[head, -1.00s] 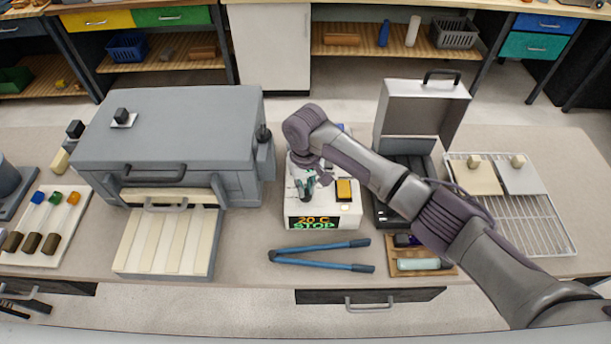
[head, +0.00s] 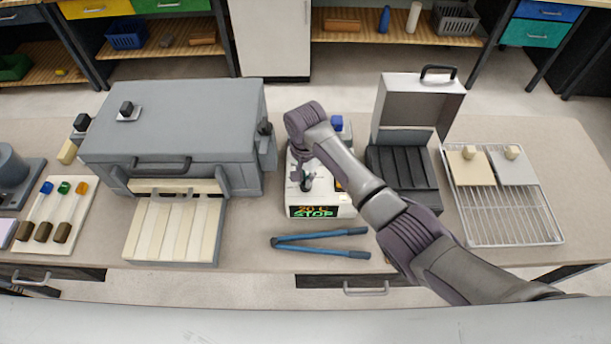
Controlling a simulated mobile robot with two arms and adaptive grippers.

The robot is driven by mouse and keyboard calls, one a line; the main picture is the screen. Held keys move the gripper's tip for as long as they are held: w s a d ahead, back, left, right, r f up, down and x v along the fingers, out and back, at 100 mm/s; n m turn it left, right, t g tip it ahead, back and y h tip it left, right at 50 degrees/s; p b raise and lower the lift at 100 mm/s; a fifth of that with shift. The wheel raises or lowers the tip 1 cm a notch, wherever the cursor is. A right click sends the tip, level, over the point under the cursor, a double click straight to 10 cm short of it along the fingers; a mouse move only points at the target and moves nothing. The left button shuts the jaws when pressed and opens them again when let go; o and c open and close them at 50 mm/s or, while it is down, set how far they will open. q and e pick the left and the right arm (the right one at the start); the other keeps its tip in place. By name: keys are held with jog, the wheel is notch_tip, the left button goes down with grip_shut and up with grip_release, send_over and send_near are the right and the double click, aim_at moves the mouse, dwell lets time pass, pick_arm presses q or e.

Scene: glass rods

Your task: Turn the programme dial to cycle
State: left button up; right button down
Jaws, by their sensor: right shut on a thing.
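The white controller box (head: 298,198) stands at the middle of the bench. The programme dial (head: 306,184), small and dark, is on the box's top, mostly hidden by the gripper. My right gripper (head: 306,178) reaches down over it from the right arm and is shut on it. A blue button (head: 337,123) shows at the back of the box. A yellow button (head: 339,185) is mostly behind my arm. My left gripper is out of view.
A grey kiln (head: 180,120) with a slatted front shelf stands left of the box. Blue-handled pliers (head: 320,242) lie in front. An open case (head: 420,105) and a wire rack (head: 510,215) are to the right.

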jog(key=shift+w+m, duration=0.1)
jog(key=shift+m, duration=1)
jog(key=shift+r, duration=0.1)
jog(key=c, duration=1.2)
grip_release()
notch_tip(320, 180, up, 12)
